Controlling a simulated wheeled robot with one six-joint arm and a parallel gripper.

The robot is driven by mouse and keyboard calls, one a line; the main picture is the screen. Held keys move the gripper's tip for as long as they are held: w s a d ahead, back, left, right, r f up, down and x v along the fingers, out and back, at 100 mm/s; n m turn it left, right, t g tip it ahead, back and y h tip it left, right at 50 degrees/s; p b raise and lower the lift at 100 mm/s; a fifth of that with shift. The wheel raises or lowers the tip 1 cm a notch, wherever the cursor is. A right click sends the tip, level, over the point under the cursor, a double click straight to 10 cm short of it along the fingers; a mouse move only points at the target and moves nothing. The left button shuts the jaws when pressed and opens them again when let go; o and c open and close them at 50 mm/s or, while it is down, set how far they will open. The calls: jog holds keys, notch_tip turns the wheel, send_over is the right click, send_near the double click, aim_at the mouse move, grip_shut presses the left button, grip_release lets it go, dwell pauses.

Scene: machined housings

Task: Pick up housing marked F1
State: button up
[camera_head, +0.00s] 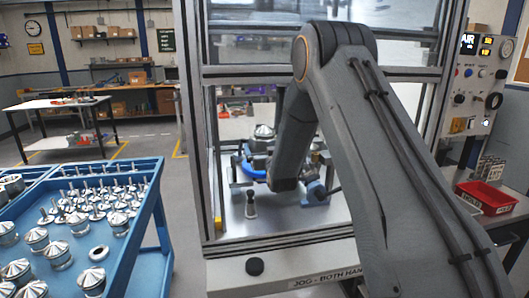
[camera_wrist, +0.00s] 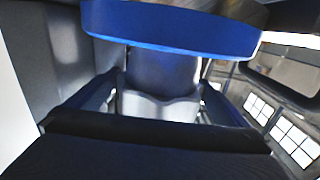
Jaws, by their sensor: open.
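A silver housing with a cone-shaped top (camera_head: 263,132) stands inside the machine enclosure, by a blue round fixture (camera_head: 248,165). I cannot read any F1 mark on it. More silver housings (camera_head: 37,238) stand on the blue cart at the left, also with no readable mark. My arm reaches into the enclosure, and the arm hides most of my gripper in the head view. In the wrist view my gripper (camera_wrist: 160,98) is open, its two dark fingers on either side of a grey body. A blue disc edge (camera_wrist: 175,30) crosses the top there. I cannot tell whether the fingers touch anything.
The enclosure's metal frame posts (camera_head: 202,130) stand close to my arm. A small dark-topped peg (camera_head: 251,204) stands on the enclosure floor. The blue cart (camera_head: 143,215) is at the left, a red bin (camera_head: 487,198) at the right. Open floor lies beyond the cart.

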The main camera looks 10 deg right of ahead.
jog(key=shift+w+a, duration=0.1)
jog(key=shift+w, duration=0.05)
jog(key=c, duration=1.6)
jog(key=shift+r, duration=0.2)
jog(key=shift+c, duration=0.2)
